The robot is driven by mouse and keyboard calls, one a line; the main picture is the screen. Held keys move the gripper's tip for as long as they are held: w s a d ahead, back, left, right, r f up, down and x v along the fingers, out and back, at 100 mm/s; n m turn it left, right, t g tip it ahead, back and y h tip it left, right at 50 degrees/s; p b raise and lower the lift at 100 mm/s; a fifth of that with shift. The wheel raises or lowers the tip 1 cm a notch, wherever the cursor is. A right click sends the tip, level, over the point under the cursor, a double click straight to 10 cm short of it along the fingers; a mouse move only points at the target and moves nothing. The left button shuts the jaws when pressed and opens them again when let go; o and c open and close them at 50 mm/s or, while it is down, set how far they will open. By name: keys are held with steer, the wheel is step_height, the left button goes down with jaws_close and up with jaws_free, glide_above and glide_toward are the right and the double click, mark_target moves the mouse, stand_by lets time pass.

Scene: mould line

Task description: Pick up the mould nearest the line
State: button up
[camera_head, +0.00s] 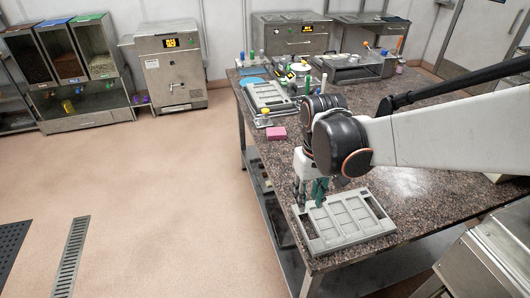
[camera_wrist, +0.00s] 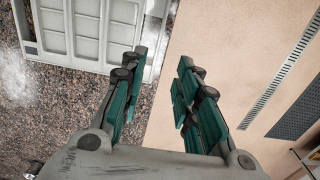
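A grey mould tray (camera_head: 347,222) with several shallow rectangular compartments lies flat near the front corner of the speckled table. My gripper (camera_head: 311,200) points down at the left end of this mould. In the wrist view my gripper (camera_wrist: 160,72) is open, its two green-padded fingers apart and nothing between them. The mould (camera_wrist: 88,22) fills the upper left there, beside and partly behind the left finger. The gap between the fingers lies over the table edge and the floor. I cannot tell whether a fingertip touches the mould. A second grey tray (camera_head: 268,96) lies farther back on the table.
The speckled table (camera_head: 405,190) is mostly bare to the right of the near mould. A pink block (camera_head: 276,133) and several bottles stand farther back. Steel machines (camera_head: 172,65) line the back wall. The floor (camera_head: 150,190) at left is open, with a drain grate (camera_head: 70,258).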

steer(key=b, duration=0.3)
glide_above(302, 226)
steer(key=f, duration=0.8)
steer(key=shift+s+d+f, duration=0.1)
steer(key=shift+s+f, duration=0.25)
steer(key=shift+s, duration=0.05)
steer(key=f, duration=0.1)
steer(key=f+b, duration=0.1)
steer(key=f, duration=0.2)
steer(key=shift+w+f+b, duration=0.15)
steer(key=shift+w+b, duration=0.25)
steer(key=shift+f, duration=0.35)
steer(key=shift+c, duration=0.5)
jaws_close()
